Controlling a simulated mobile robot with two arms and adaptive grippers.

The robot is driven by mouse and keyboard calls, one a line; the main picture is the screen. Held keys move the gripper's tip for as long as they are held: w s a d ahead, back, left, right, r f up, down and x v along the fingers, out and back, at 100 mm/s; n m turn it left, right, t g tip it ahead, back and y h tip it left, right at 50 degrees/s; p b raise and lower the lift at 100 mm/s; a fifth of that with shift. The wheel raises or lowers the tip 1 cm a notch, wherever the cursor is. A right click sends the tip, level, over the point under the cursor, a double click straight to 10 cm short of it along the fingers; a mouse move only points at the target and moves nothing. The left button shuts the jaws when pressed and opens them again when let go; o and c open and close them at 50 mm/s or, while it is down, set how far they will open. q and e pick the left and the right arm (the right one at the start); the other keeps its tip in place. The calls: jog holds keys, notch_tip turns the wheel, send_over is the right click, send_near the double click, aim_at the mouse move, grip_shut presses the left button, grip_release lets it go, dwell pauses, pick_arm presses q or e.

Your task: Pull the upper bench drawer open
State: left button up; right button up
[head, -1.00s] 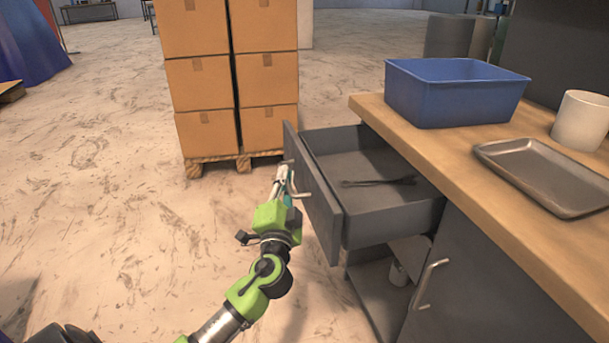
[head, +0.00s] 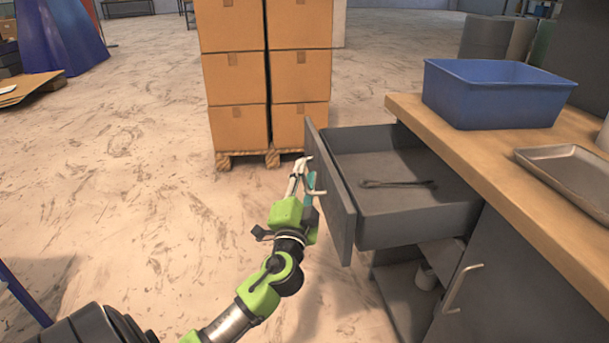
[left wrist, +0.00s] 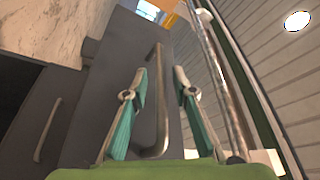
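The upper bench drawer (head: 341,209) is dark grey and stands pulled well out from the bench, its inside showing. A dark tool (head: 398,184) lies in it. The drawer's bar handle (head: 318,192) is on its front; in the left wrist view the handle (left wrist: 162,105) runs between my fingers. My left gripper (head: 305,177) is at the drawer front. In the left wrist view its teal-padded fingers (left wrist: 160,108) are spread, with gaps to the handle on both sides. My right gripper is not in view.
The wooden bench top (head: 480,165) carries a blue bin (head: 497,98) and a grey tray (head: 575,180). A lower door handle (head: 462,287) juts out under the drawer. Stacked cartons (head: 268,75) stand on a pallet behind the drawer. The floor left of the drawer is clear.

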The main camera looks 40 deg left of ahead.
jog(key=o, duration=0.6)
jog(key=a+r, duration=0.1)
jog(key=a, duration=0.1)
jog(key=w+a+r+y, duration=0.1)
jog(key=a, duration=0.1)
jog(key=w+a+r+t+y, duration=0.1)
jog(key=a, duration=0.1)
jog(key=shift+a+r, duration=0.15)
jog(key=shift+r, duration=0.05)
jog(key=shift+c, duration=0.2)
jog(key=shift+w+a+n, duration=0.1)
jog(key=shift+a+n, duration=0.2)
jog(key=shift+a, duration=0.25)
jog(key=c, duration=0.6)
pick_arm(q)
jog(key=v, duration=1.2)
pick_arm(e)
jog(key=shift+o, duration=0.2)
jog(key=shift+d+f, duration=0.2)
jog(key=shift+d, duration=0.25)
pick_arm(q)
jog(key=shift+a+f, duration=0.1)
jog(key=shift+f, duration=0.05)
